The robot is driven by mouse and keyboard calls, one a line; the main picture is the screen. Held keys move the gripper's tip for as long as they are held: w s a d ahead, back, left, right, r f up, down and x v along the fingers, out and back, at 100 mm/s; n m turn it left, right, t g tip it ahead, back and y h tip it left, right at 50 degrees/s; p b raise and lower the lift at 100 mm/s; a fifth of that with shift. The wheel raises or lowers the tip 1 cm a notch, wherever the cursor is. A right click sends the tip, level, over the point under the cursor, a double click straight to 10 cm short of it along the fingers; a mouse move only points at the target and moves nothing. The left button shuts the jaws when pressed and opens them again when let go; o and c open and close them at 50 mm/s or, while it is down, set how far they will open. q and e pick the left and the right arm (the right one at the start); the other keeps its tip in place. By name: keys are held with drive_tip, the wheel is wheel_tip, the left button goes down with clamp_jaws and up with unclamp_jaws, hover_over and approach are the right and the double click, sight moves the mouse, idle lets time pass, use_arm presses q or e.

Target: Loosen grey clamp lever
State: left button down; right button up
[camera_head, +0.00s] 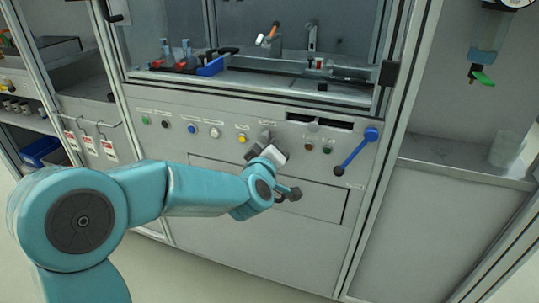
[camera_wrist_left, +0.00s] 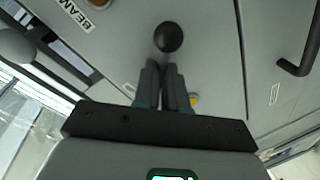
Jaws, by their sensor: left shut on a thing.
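My right gripper is in neither view.
A blue lever (camera_head: 357,150) with a black knob is on the panel to the right. A dark drawer handle (camera_head: 287,195) is just below my wrist. A glazed chamber with tools is above.

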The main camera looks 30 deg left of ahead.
use_arm(q)
drive_tip(key=shift+d+r+n+h+b, duration=0.15)
drive_tip(key=shift+n+b, duration=0.1)
drive_tip(key=shift+n, duration=0.2)
drive_tip(key=shift+r+n+h+b, duration=0.1)
drive_tip(key=shift+n+h+b, duration=0.1)
drive_tip(key=shift+n, duration=0.25)
drive_tip(key=c, duration=1.2)
unclamp_jaws()
drive_tip(key=p+v, duration=0.3)
drive_tip(key=v, duration=1.3)
drive_tip(key=shift+d+r, duration=0.15)
drive_tip(key=shift+r, duration=0.05)
